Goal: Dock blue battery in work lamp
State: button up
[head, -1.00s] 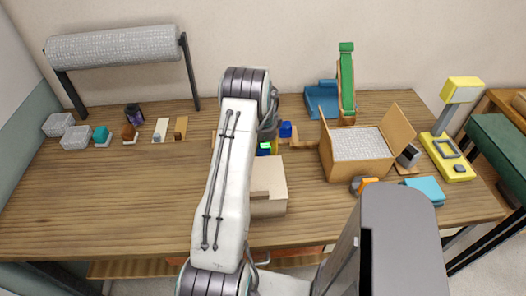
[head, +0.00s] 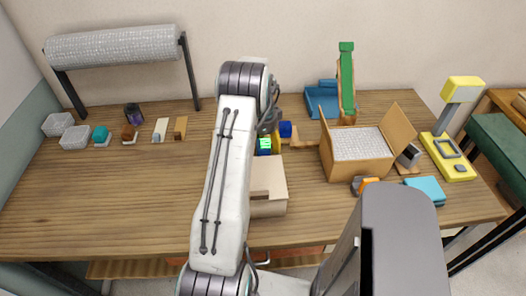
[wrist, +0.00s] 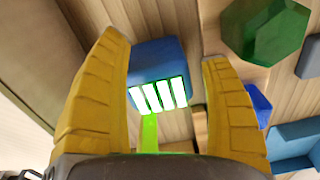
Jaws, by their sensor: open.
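The blue battery (head: 264,145) stands on the table beside my arm, with lit green-white bars on its face. In the wrist view the battery (wrist: 157,68) lies between the two yellow fingers of my gripper (wrist: 163,52). The fingers are open, with a visible gap on the right side; on the left the finger overlaps the battery's edge, and I cannot tell if it touches. In the head view my arm hides most of the gripper, and one yellow finger shows right of the battery. The yellow work lamp (head: 445,160) stands at the table's right end.
A beige box (head: 268,205) stands just in front of the battery, and a small blue block (head: 285,130) behind it to the right. An open cardboard box (head: 358,170) and a green-topped upright piece (head: 346,75) stand between battery and lamp. The table's left middle is clear.

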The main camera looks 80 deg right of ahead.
aim_at(263, 143)
notch_tip(263, 143, up, 9)
jog(key=shift+f+b, duration=0.15)
jog(key=shift+b, duration=0.2)
